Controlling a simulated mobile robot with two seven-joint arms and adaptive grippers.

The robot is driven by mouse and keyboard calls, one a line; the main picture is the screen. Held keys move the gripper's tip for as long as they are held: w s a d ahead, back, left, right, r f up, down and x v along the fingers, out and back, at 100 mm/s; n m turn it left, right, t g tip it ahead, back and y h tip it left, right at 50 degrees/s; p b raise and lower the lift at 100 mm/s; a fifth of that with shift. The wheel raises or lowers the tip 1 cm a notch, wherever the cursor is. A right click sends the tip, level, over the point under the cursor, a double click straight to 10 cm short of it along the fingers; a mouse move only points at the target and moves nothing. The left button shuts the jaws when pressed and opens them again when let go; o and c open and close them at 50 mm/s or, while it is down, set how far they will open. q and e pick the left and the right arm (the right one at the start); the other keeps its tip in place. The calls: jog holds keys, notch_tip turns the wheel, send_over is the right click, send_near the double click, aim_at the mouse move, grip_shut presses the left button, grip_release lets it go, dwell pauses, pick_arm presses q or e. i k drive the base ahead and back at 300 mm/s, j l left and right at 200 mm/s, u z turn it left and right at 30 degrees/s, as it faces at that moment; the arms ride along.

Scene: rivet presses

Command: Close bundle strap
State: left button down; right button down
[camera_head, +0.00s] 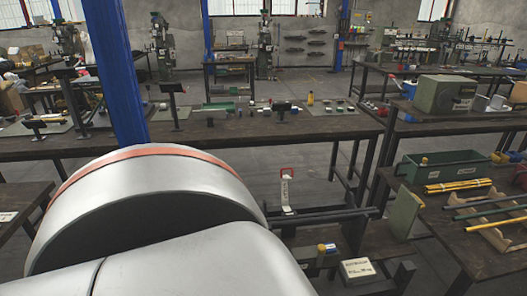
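A pale upright strip with a red loop at its top (287,188), which looks like the bundle strap, stands behind dark bars (330,214) on a low dark stand in the middle. It points up and is not seen lying over the bars. Neither of my grippers shows in this view.
A white labelled block (357,269) sits low in front of the stand. The right bench (463,239) holds a green tray (445,169), yellow rods (458,185) and wooden rod cradles. A long workbench (250,135) crosses behind, by a blue post (117,75).

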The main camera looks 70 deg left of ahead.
aim_at(287, 189)
jog(key=k+j, duration=1.05)
jog(key=j, duration=0.3)
